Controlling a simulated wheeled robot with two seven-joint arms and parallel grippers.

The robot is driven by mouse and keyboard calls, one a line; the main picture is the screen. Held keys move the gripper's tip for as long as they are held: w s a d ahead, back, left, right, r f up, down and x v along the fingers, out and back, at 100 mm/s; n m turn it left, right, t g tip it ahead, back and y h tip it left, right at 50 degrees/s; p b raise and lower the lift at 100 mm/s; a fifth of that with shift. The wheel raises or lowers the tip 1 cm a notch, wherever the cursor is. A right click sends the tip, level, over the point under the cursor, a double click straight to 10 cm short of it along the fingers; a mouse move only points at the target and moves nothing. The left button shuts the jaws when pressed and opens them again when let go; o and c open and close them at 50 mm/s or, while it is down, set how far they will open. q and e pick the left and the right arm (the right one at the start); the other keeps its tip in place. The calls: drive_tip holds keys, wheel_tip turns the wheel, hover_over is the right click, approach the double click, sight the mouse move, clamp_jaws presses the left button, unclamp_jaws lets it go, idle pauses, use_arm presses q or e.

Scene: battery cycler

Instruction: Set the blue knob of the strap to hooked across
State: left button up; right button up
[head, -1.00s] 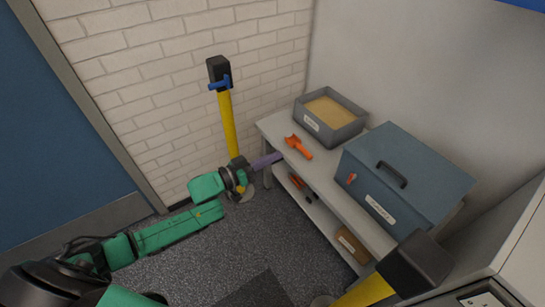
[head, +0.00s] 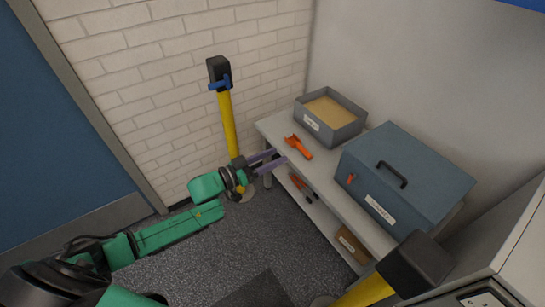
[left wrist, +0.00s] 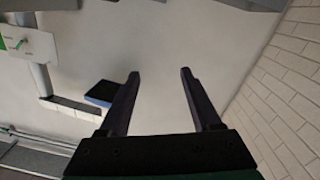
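The blue knob (head: 219,83) sits at the base of the black head (head: 217,68) of the far yellow post (head: 228,122), against the brick wall. A second yellow post (head: 366,291) with a black head (head: 415,262) stands at the lower right. I see no strap stretched between the two posts. My left gripper (head: 279,159) is open and empty, below and right of the knob, pointing toward the shelf bench. Its spread fingers also show in the left wrist view (left wrist: 160,75), with nothing between them. My right gripper is not in view.
A white bench (head: 322,178) along the wall carries a grey tray (head: 345,131), an orange tool (head: 299,147) and a blue lidded case (head: 425,178). A brown box (head: 352,244) is on the lower shelf. A blue door (head: 50,130) is at left. The floor between is open.

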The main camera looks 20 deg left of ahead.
use_arm(q)
drive_tip(key=v, duration=1.4)
drive_tip(key=shift+s+a, duration=0.25)
